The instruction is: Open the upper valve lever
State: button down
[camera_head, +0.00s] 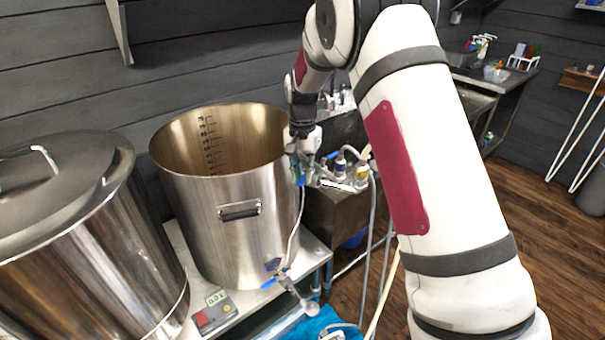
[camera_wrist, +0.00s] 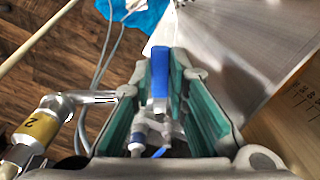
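The blue upper valve lever (camera_wrist: 160,78) stands between the two teal-padded fingers of my gripper (camera_wrist: 157,75) in the wrist view. The fingers are apart on either side of it, with narrow gaps; contact with the pads cannot be made out. Metal valve fittings (camera_wrist: 165,132) lie beneath the lever, partly hidden by the fingers. In the head view, my gripper (camera_head: 300,165) is by the right rim of the open steel kettle, among the pipe fittings (camera_head: 340,175). A bit of blue shows at the fingers there, but the lever is mostly hidden.
The open steel kettle (camera_head: 225,220) stands left of my gripper, and a lidded pot (camera_head: 85,240) farther left. A yellow-tagged fitting (camera_wrist: 40,128) and grey hoses (camera_wrist: 103,45) lie close by. A lower tap (camera_head: 285,283) sits at the kettle's foot. Floor (camera_head: 560,230) is clear at right.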

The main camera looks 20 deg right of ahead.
dwell(0.3)
jog(key=shift+w+d+n+b, duration=0.25)
jog(key=shift+d+n+b, duration=0.45)
jog(key=shift+d+n, duration=1.6)
jog(key=shift+w+d+n+b, duration=0.2)
jog(key=shift+d+n+b, duration=0.65)
jog(key=shift+n, duration=2.85)
jog(key=shift+w+d+n+b, duration=0.25)
jog(key=shift+d+n+b, duration=0.3)
jog(key=shift+d+n, duration=1.8)
jog(key=shift+a+n, duration=0.65)
jog(key=c, duration=1.6)
grip_release()
jog(key=shift+o, duration=0.2)
jog(key=shift+r, duration=0.1)
